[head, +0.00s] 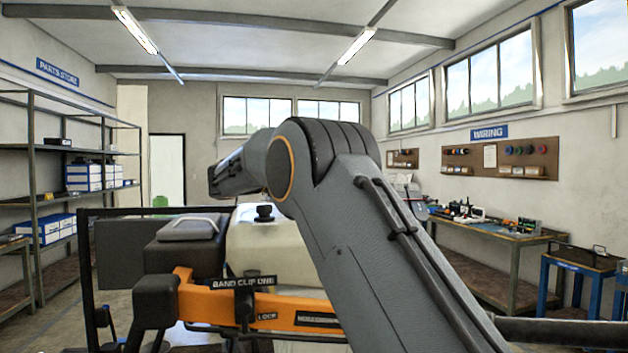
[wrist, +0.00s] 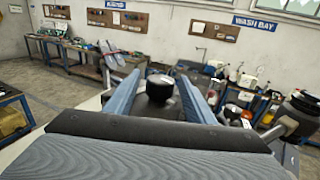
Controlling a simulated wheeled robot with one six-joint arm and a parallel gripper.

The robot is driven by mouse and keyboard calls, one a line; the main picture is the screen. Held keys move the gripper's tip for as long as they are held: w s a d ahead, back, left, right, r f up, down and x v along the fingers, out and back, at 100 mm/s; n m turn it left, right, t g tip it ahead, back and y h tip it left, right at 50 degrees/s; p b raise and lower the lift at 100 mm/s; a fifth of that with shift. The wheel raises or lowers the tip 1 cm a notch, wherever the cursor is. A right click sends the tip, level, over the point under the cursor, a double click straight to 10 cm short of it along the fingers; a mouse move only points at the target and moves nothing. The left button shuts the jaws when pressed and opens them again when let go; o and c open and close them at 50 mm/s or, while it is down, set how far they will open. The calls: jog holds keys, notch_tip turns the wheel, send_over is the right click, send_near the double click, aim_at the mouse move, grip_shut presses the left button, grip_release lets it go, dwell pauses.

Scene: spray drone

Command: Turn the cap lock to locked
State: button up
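A black round cap (head: 264,212) stands on top of the pale tank (head: 262,243) of the drone in the head view. In the wrist view a black cap (wrist: 160,87) on a dark base shows between the two blue fingers of my gripper (wrist: 158,78). The fingers are apart, with a gap on each side of the cap. I cannot tell whether they reach down around it or stay short of it. No lock mark is readable, so the lock's position cannot be told. My gripper is not clearly visible in the head view; my arm hides part of the tank.
A dark box (head: 188,248) sits left of the tank. An orange frame bar (head: 237,303) with a "BAND CLIP ONE" label (head: 243,283) crosses in front. Shelves (head: 38,200) stand at the left and a wiring bench (head: 500,232) at the right.

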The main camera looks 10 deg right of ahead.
jog(key=b+v, duration=0.2)
jog(key=v, duration=0.4)
jog(key=shift+a+f+b, duration=0.1)
jog(key=shift+a+b, duration=0.2)
jog(key=shift+b, duration=0.05)
jog(key=shift+s+a, duration=0.35)
jog(key=shift+a, duration=0.2)
